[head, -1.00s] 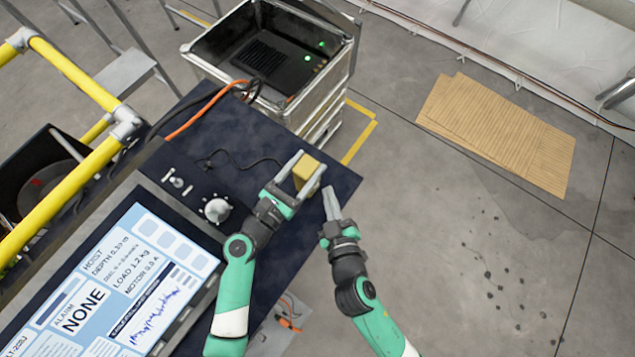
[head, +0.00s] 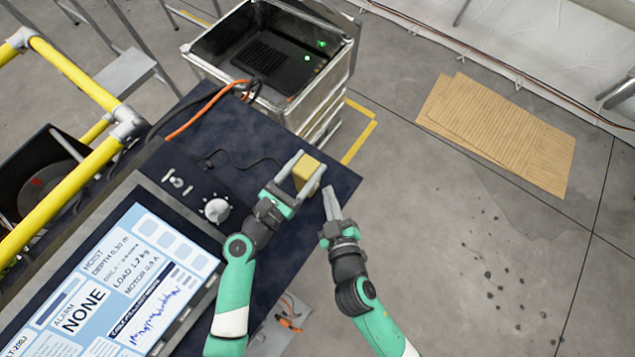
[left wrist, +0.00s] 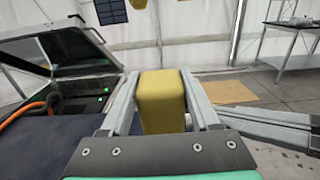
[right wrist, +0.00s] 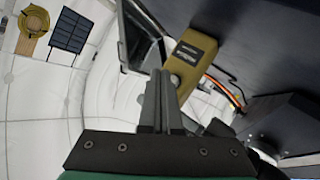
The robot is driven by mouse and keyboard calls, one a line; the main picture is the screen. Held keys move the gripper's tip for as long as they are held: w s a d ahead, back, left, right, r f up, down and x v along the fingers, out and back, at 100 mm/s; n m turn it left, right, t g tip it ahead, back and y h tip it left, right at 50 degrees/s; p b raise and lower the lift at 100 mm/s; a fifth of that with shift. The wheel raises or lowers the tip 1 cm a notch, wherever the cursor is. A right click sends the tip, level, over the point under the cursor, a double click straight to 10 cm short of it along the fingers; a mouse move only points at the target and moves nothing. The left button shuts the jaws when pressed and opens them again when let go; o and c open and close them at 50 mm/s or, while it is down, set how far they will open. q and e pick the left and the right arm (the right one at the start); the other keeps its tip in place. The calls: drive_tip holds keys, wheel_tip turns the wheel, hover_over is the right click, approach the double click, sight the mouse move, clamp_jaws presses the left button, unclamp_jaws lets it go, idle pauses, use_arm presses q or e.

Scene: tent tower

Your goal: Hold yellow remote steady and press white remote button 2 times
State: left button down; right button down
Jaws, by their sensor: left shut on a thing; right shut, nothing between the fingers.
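The yellow remote (head: 308,170) is a small block held above the dark table top, near its right corner. My left gripper (head: 308,162) is shut on it, with one finger on each side. In the left wrist view the remote (left wrist: 162,100) stands upright between the fingers. My right gripper (head: 331,189) is shut and empty, just right of the remote. In the right wrist view its fingertips (right wrist: 160,76) are close to the lower end of the remote (right wrist: 202,44), which bears a dark label. A pale round spot beside the tips may be the white button; I cannot tell whether they touch.
The dark table (head: 262,240) carries a control panel with a knob (head: 216,210) and a lit screen (head: 125,285). Cables run across its back. An open metal case (head: 222,38) stands behind. Cardboard sheets (head: 500,135) lie on the clear floor to the right.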

drive_tip(key=shift+w+a, duration=0.1)
idle(0.5)
drive_tip(key=shift+w+a, duration=0.2)
drive_tip(key=shift+w+a, duration=0.3)
drive_tip(key=shift+a, duration=0.05)
idle(0.7)
idle(0.3)
drive_tip(key=shift+s+d, duration=0.6)
drive_tip(key=shift+d, duration=0.05)
drive_tip(key=shift+s+d, duration=1.6)
drive_tip(key=shift+d, duration=0.3)
idle(1.1)
